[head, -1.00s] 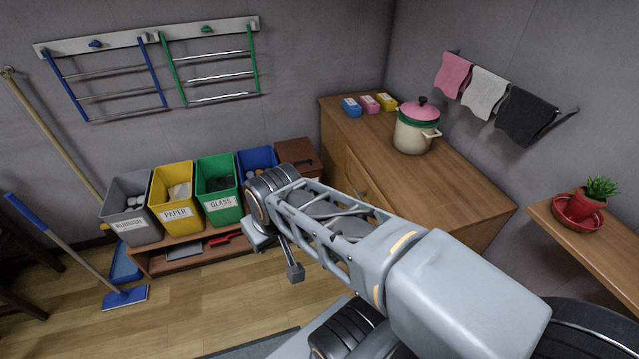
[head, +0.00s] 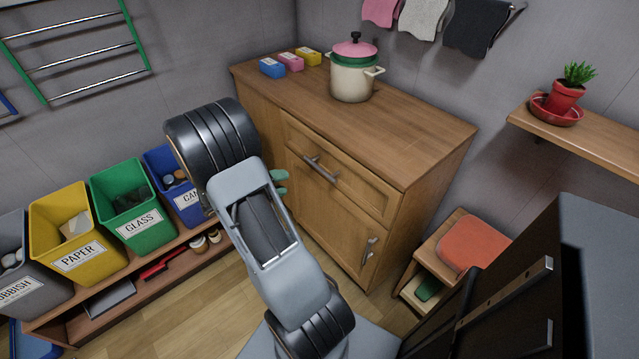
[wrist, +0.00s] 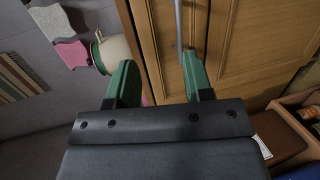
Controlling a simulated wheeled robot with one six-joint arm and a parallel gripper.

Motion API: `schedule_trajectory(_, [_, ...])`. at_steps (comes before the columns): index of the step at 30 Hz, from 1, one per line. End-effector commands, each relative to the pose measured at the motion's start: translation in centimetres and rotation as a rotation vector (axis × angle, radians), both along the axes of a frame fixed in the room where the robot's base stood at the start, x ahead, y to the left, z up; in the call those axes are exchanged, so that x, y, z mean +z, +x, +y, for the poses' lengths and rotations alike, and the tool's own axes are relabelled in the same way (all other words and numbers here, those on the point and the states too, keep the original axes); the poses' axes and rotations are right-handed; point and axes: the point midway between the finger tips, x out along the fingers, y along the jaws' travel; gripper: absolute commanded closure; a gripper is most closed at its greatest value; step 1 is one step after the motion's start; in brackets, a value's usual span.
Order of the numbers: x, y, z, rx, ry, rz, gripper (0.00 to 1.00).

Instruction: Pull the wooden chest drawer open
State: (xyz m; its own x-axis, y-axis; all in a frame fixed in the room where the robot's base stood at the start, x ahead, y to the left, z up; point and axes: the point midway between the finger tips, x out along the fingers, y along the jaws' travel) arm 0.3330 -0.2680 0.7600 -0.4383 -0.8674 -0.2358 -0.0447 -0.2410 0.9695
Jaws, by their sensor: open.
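The wooden chest (head: 440,190) stands against the wall in the head view. Its drawer (head: 365,190) is the upper front panel and is shut, with a slanting grey bar handle (head: 321,168). My gripper (head: 281,181) is in front of the chest, left of the handle; only its green fingertips show past my arm. In the wrist view, which is turned sideways, my open gripper (wrist: 160,70) faces the drawer front (wrist: 158,30). The handle (wrist: 179,22) lies beyond the fingertips, nearer the right finger. Nothing is held, and I cannot tell any contact.
A cabinet door with its own handle (head: 369,250) is below the drawer. A pot (head: 352,80) and small boxes (head: 290,61) stand on top. Labelled bins (head: 128,208) are at left. A stool with a red cushion (head: 474,246) is at right. A wall shelf (head: 590,135) holds a plant.

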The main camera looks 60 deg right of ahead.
Motion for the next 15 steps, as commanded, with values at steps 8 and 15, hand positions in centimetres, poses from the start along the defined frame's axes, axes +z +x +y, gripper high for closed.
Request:
schedule_trajectory(8, [-6.8,1.5,-3.9,0.110,-0.214,0.032,0.53])
schedule_trajectory(15, [-7.6,1.1,-6.4,0.133,-0.249,0.027,0.53])
